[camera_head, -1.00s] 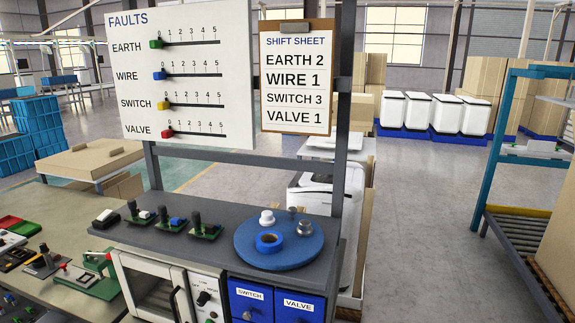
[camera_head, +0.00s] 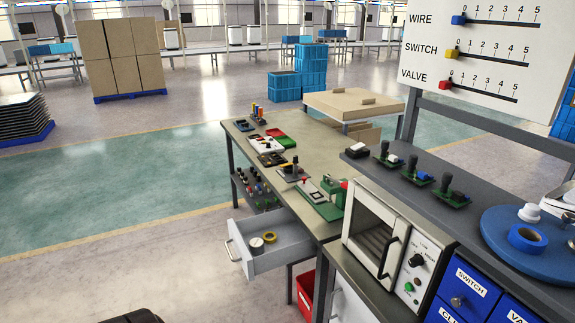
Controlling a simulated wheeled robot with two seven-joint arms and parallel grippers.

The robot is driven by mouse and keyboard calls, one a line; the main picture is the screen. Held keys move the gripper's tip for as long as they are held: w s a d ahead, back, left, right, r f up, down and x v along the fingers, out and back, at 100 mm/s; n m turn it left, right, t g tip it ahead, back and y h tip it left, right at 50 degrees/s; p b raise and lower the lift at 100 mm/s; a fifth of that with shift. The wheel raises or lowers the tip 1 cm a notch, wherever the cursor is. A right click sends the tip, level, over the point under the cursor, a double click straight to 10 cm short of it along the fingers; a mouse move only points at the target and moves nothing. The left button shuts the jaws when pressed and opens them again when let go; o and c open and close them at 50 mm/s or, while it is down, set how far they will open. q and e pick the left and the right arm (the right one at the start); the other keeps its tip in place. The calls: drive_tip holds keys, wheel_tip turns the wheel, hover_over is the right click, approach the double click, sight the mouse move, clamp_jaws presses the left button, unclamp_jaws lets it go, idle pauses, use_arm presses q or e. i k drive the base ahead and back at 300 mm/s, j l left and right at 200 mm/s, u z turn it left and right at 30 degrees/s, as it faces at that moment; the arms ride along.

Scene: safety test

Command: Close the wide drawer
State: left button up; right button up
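The wide drawer (camera_head: 290,250) is pulled open from under the left workbench (camera_head: 240,133), left of the oven. It is light grey with a bar handle (camera_head: 231,250) on its front. A yellow ring (camera_head: 270,238) and a pale round item (camera_head: 257,246) lie inside it. Neither of my grippers can be made out. A dark rounded shape (camera_head: 135,316) shows at the bottom edge, too cut off to identify.
The small oven (camera_head: 368,235) and blue drawers (camera_head: 465,293) stand to the right. A red bin (camera_head: 306,293) is on the floor below the bench, right of the open drawer. The floor (camera_head: 150,260) left of the drawer is clear.

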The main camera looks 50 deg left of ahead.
sight(293, 243)
drive_tip(key=u, duration=1.9)
